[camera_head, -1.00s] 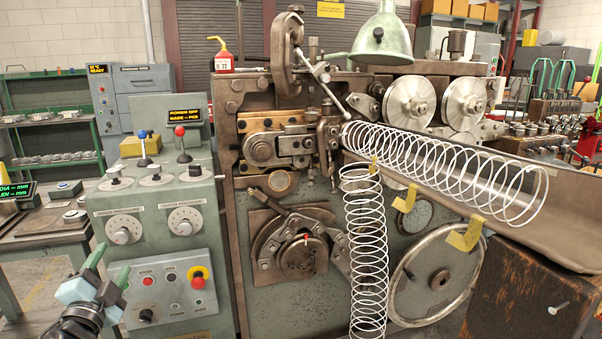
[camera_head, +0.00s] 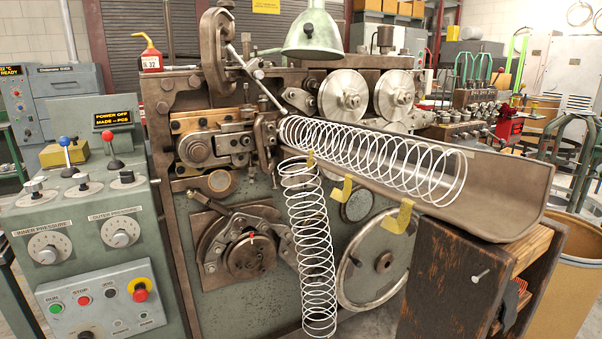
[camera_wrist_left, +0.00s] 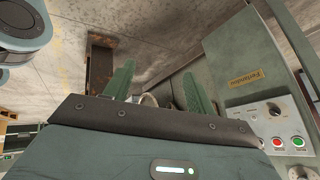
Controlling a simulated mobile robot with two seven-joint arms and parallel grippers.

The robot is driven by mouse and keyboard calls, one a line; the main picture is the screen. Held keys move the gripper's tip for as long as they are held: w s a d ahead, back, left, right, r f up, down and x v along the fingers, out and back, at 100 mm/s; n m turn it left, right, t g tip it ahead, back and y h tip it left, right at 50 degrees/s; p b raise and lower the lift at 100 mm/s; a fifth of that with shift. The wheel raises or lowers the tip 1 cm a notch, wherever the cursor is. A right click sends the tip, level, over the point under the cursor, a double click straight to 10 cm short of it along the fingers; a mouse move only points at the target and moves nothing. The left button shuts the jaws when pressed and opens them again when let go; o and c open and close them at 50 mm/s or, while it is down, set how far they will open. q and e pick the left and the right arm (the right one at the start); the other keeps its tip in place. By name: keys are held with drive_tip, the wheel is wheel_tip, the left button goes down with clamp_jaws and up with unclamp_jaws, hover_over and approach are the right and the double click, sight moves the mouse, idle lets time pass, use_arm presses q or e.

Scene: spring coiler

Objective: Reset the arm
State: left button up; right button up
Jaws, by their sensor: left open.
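My left gripper (camera_wrist_left: 158,85) shows in the left wrist view with its two green fingers spread apart. I see nothing held between them. A small pale ring-like shape shows behind the gripper's dark front edge, and I cannot tell what it is. The left gripper is outside the head view. My right gripper and right arm are in neither view.
The control cabinet (camera_head: 88,225) stands at left; its front shows near the gripper in the wrist view (camera_wrist_left: 243,85). The coiling machine (camera_head: 255,300) fills the middle. One wire coil (camera_head: 375,155) lies in a trough (camera_head: 510,190); another (camera_head: 312,250) hangs down.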

use_arm(q)
drive_tip(key=s+d+n+g, duration=0.1)
drive_tip(key=s+d, duration=0.2)
drive_tip(key=s, duration=0.4)
drive_tip(key=d+n, duration=0.5)
drive_tip(key=d, duration=0.4)
drive_tip(key=w+r+t+p, duration=0.1)
drive_tip(key=w+r+p, duration=0.2)
drive_tip(key=r+p, duration=0.4)
drive_tip(key=w+r+t+p, duration=0.2)
drive_tip(key=w+r+p, duration=0.2)
drive_tip(key=r+p, duration=0.3)
drive_tip(key=shift+a+h, duration=0.2)
drive_tip(key=shift+h, duration=0.1)
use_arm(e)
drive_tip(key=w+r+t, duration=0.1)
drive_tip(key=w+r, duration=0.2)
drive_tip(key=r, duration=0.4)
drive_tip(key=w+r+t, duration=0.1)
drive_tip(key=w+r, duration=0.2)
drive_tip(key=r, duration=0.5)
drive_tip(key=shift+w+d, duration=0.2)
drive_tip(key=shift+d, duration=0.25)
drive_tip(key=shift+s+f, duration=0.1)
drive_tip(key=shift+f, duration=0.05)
